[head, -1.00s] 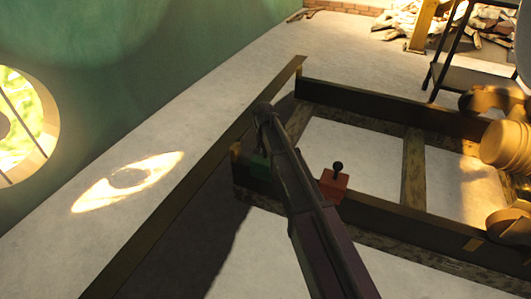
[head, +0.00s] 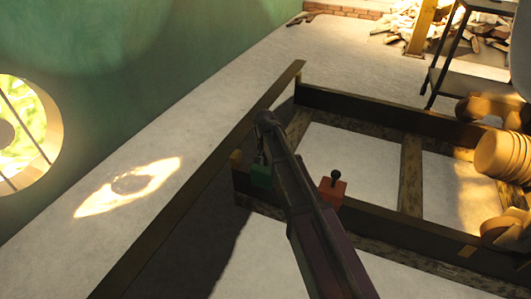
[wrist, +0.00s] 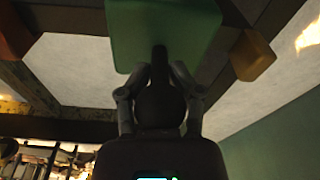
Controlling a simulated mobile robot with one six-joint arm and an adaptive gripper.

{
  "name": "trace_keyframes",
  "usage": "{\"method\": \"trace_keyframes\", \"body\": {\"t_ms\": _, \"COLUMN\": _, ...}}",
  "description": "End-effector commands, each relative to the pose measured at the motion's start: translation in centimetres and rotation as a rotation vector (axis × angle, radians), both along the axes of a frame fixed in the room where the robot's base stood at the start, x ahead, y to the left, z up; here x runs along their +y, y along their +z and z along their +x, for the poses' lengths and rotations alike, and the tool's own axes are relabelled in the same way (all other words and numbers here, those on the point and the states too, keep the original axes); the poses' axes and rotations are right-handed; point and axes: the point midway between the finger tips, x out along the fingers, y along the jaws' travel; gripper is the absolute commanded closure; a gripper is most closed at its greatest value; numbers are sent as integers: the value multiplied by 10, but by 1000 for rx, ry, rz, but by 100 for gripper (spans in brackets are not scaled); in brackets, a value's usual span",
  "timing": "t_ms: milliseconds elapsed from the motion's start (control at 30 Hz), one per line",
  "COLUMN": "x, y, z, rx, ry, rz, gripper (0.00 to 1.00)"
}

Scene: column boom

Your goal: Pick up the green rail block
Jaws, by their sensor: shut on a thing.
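The green rail block (head: 260,175) is at the left end of the near dark rail, partly hidden behind my arm in the head view. In the wrist view, the green block (wrist: 165,30) fills the top middle, with a dark stem and round knob (wrist: 160,98) on it. My gripper (wrist: 159,80) is shut on that knob, one finger on each side. In the head view my gripper (head: 262,155) is small and dark, right above the block. I cannot tell whether the block's underside touches the rail.
A red block with a black knob (head: 332,187) sits on the near rail (head: 400,220), right of my arm. A small yellow-brown block (wrist: 252,55) is beside the green one. A long dark beam (head: 200,185) runs along the left. Tan rounded pieces (head: 503,155) are at right.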

Motion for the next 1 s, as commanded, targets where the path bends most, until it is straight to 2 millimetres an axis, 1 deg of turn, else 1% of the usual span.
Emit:
{"method": "trace_keyframes", "body": {"t_ms": 33, "x": -3, "y": 2, "z": -15, "rx": 0, "ry": 1, "rz": 0, "gripper": 100}}
{"method": "trace_keyframes", "body": {"t_ms": 200, "x": -9, "y": 6, "z": -49, "rx": 0, "ry": 1, "rz": 0, "gripper": 100}}
{"method": "trace_keyframes", "body": {"t_ms": 400, "x": -16, "y": 9, "z": -83, "rx": -1, "ry": 1, "rz": 0, "gripper": 100}}
{"method": "trace_keyframes", "body": {"t_ms": 500, "x": -18, "y": 10, "z": -96, "rx": -1, "ry": 0, "rz": 0, "gripper": 100}}
{"method": "trace_keyframes", "body": {"t_ms": 733, "x": -20, "y": 11, "z": -114, "rx": -1, "ry": 0, "rz": 0, "gripper": 100}}
{"method": "trace_keyframes", "body": {"t_ms": 1000, "x": -21, "y": 12, "z": -119, "rx": -1, "ry": 0, "rz": 0, "gripper": 100}}
